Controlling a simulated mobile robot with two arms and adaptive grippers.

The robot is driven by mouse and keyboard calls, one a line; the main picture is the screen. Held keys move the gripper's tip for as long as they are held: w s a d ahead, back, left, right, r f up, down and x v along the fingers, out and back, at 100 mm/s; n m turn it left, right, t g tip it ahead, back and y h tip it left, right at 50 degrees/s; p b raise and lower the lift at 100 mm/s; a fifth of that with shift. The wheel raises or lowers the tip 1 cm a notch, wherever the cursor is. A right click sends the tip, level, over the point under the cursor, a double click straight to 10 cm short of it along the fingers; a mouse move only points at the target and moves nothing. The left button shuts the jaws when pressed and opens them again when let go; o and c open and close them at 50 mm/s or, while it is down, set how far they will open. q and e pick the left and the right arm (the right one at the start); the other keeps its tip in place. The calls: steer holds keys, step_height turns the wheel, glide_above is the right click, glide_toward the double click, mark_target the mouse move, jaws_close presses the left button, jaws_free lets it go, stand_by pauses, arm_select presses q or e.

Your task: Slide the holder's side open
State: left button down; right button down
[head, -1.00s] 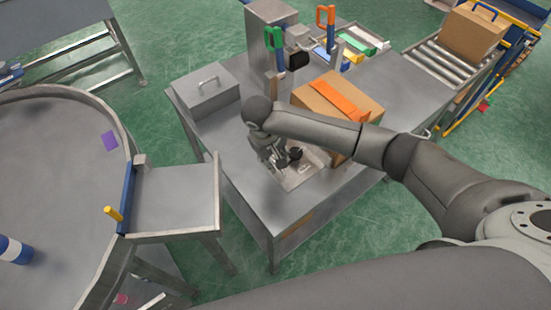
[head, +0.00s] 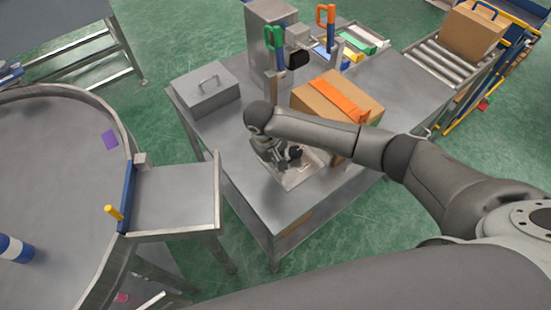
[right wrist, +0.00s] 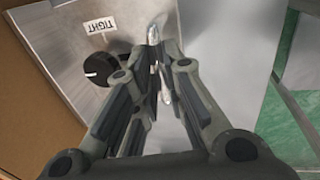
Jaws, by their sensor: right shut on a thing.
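The holder (right wrist: 140,30) is a flat, pale metal fixture with a black round knob (right wrist: 101,69) and a small label reading "TIGHT", seen upside down. In the head view the holder (head: 297,178) sits on the steel table, partly hidden by my right arm. My right gripper (right wrist: 157,72) is over the holder beside the black knob, its fingers close together on a small shiny metal piece (right wrist: 153,34) of the holder. In the head view my right gripper (head: 283,160) is low over the holder, and its fingertips are hard to make out. My left gripper is not in view.
A cardboard box with an orange strip (head: 338,100) stands close behind the holder. A lidded metal box (head: 206,91) is at the table's back left. The table's front left is clear.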

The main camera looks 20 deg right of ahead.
steer(key=a+p, duration=0.1)
steer(key=s+a+p, duration=0.1)
steer(key=a, duration=0.1)
steer(key=a+p, duration=0.1)
steer(key=a, duration=0.1)
steer(key=shift+s+r, duration=0.2)
steer(key=shift+s, duration=0.2)
steer(key=shift+s+a+f, duration=0.1)
steer(key=shift+a+f, duration=0.05)
steer(key=shift+a, duration=0.25)
steer(key=shift+d, duration=0.1)
steer(key=c, duration=1.5)
jaws_free()
steer(key=shift+a, duration=0.2)
steer(key=shift+d, duration=0.15)
